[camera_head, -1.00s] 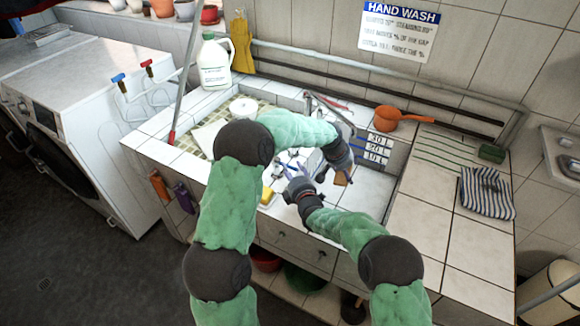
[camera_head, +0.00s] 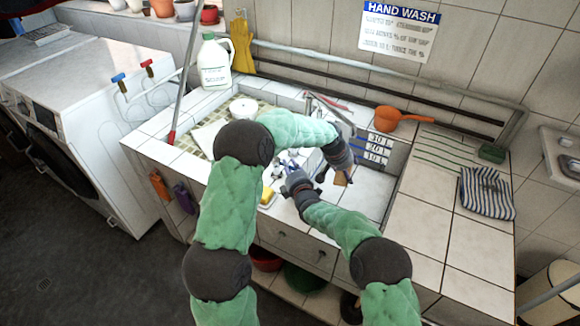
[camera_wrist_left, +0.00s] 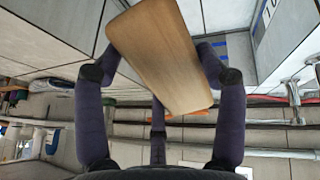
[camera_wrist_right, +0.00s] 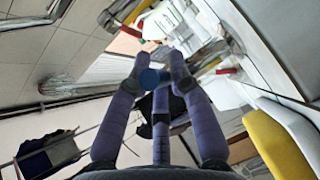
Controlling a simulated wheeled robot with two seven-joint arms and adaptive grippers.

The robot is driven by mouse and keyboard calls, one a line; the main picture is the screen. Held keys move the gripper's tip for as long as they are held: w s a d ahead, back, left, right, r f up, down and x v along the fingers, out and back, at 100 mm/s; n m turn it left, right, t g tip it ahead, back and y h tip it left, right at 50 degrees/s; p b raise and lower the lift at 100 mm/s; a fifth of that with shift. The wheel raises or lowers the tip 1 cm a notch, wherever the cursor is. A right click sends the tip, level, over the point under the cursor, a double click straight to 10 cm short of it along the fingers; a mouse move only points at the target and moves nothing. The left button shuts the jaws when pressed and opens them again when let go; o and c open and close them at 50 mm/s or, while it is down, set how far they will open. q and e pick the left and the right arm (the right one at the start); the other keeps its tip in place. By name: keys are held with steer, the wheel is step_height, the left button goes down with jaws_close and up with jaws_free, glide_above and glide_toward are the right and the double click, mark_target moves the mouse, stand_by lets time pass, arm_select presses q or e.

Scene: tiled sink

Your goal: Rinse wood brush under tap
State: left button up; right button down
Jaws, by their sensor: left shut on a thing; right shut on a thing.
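The wood brush (camera_wrist_left: 160,55) shows in the left wrist view as a pale brown wooden block between my left fingers. In the head view a small part of the brush (camera_head: 342,178) hangs below my left gripper (camera_head: 346,165), over the sink. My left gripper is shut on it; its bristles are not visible. My right gripper (camera_head: 290,168) is inside the sink area, left of the brush. In the right wrist view its fingers (camera_wrist_right: 155,75) close around a blue knob (camera_wrist_right: 149,78), which looks like a tap handle. The tap spout is not clear in the head view.
A yellow sponge (camera_head: 267,196) lies at the sink's front left. A white jug (camera_head: 214,62) stands at the back left. The tiled counter's front right (camera_head: 440,230) is clear.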

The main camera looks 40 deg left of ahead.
steer(key=shift+s, duration=0.1)
steer(key=shift+s+m+t+h, duration=0.25)
steer(key=shift+m+t+h, duration=0.25)
steer(key=shift+m+t, duration=0.15)
steer(key=shift+s+m+t+h, duration=0.5)
steer(key=shift+m+t+h, duration=0.45)
steer(key=shift+t, duration=0.2)
steer(key=shift+d, duration=0.1)
steer(key=c, duration=1.1)
jaws_free()
steer(key=v, duration=1.2)
steer(key=shift+f, duration=0.1)
